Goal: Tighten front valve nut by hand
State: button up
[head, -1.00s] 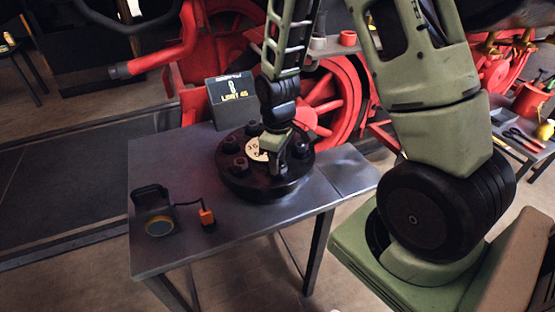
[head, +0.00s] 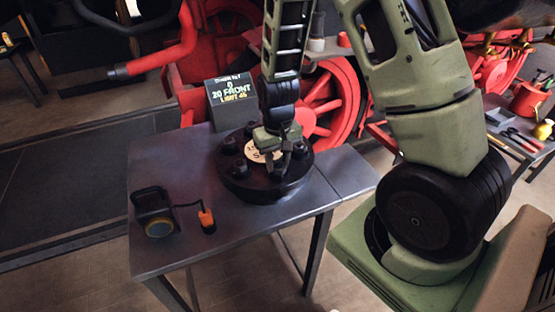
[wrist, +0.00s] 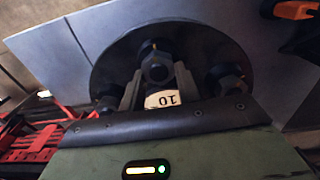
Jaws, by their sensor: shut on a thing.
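A round black valve cover (head: 252,189) lies on the metal table, with several dark nuts around a pale numbered disc (head: 257,152). My gripper (head: 279,163) points down at the front right of the cover and hides the nut there in the head view. In the wrist view my gripper's two fingers (wrist: 157,88) stand on either side of a dark hex nut (wrist: 156,71), shut on it. The nut sits on the cover (wrist: 205,45). The disc shows "10" just below it. Other nuts stand left and right of the fingers.
A dark display (head: 234,99) behind the cover reads "20 FRONT" and "LIMIT 45". A black device (head: 152,212) with an orange-tipped lead (head: 207,218) lies at the table's left (head: 160,165). Red wheels (head: 335,100) stand behind. A side table with tools is at the right.

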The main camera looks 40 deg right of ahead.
aim_at(278, 163)
jog(key=shift+w+r, duration=0.1)
dwell(0.5)
jog(key=o, duration=1)
notch_tip(278, 163, up, 17)
jog(key=shift+r+b, duration=0.2)
jog(key=shift+b, duration=0.25)
